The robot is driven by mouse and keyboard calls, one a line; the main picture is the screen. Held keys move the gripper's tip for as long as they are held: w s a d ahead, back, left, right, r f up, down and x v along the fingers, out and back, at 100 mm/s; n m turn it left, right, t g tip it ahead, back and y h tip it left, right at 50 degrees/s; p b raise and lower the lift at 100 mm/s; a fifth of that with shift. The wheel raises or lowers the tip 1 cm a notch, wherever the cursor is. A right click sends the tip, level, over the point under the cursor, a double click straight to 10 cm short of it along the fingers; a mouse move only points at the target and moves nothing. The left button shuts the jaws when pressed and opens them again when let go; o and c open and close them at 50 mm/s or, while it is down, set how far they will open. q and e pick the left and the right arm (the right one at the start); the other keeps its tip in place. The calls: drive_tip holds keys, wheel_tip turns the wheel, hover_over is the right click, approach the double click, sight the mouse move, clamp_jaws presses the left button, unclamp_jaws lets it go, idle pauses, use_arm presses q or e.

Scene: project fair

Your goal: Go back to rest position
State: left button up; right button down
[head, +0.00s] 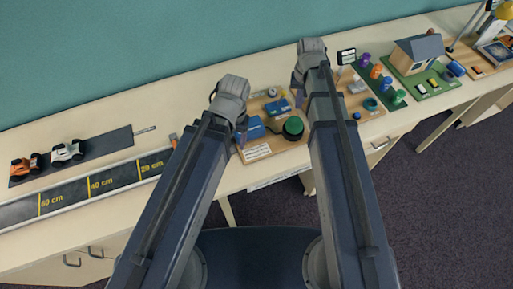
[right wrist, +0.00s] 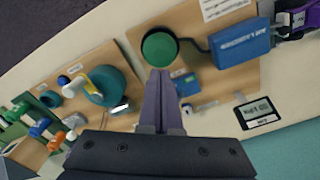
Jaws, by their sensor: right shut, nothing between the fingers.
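My two arms reach forward from the bottom of the head view over the long display table. My right gripper (head: 299,80) is above the project boards, mostly hidden behind its wrist. In the right wrist view its purple fingers (right wrist: 164,78) are shut with nothing between them, their tips just below a green round button (right wrist: 159,47) in the picture; I cannot tell whether they touch it. My left gripper (head: 241,122) is beside the board with a blue box (head: 252,128); its fingers are mostly hidden by the wrist. The green button (head: 293,128) also shows in the head view between the arms.
A ruler track (head: 112,178) and two toy cars, orange (head: 26,165) and white (head: 66,150), are on the left. A model house (head: 418,50) and coloured cylinders stand on the right. A small display (right wrist: 257,112) is near the right gripper. A teal wall (head: 150,50) is behind.

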use_arm(q)
wheel_tip(320, 180, down, 6)
drive_tip(key=b, duration=0.6)
drive_tip(key=shift+f+b, duration=0.25)
drive_tip(key=shift+b, duration=0.05)
use_arm(e)
drive_tip(key=s+a+f+n, duration=0.3)
drive_tip(key=s+a, duration=0.2)
drive_tip(key=s, duration=0.2)
drive_tip(key=s+a+f+n+h, duration=0.1)
drive_tip(key=s+a+f+n, duration=0.1)
drive_tip(key=s+a, duration=0.3)
drive_tip(key=shift+s+a+f+n, duration=0.35)
drive_tip(key=shift+s+f, duration=0.35)
drive_tip(key=shift+s, duration=0.45)
use_arm(q)
drive_tip(key=shift+c, duration=0.3)
use_arm(e)
drive_tip(key=shift+d, duration=0.1)
